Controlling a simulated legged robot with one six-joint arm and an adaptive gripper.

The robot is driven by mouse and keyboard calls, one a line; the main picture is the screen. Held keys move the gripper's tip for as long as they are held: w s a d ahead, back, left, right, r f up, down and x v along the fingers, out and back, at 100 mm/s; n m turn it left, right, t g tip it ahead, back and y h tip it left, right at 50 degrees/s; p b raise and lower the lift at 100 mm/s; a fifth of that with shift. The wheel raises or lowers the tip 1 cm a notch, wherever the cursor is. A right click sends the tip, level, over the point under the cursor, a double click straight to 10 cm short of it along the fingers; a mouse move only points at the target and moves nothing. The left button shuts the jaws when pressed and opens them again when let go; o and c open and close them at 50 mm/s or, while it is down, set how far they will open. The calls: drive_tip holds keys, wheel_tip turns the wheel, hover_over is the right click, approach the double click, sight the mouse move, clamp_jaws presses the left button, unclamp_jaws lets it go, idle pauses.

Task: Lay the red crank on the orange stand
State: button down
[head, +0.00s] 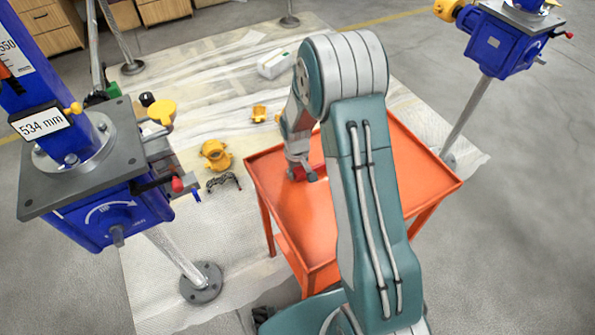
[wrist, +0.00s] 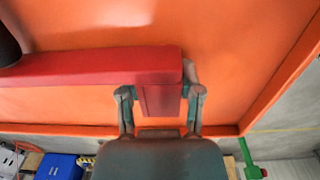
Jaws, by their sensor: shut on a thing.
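The orange stand (head: 420,180) is a table with a raised rim and a lower shelf, in the middle of the head view. Its orange top (wrist: 235,50) fills most of the wrist view. The red crank (wrist: 90,66) stretches left across the wrist view, with a dark rounded part at its far left. My gripper (wrist: 160,94) is shut on the crank's right end, one finger on each side. In the head view my gripper (head: 303,175) is low over the stand's left part, and my arm hides most of the crank. Whether the crank touches the top cannot be told.
A blue screw jack (head: 105,215) with a grey plate stands at left. Another blue jack (head: 495,45) stands at the upper right. Yellow parts (head: 215,154) and a dark chain-like piece (head: 223,182) lie on the floor sheet. The stand's right part looks clear.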

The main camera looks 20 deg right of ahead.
drive_tip(key=shift+s+a+f, duration=0.1)
drive_tip(key=shift+s+f, duration=0.15)
drive_tip(key=shift+f, duration=0.2)
drive_tip(key=shift+c, duration=0.4)
unclamp_jaws()
drive_tip(key=shift+w+a+f, duration=0.1)
drive_tip(key=shift+f, duration=0.05)
drive_tip(key=shift+w, duration=0.1)
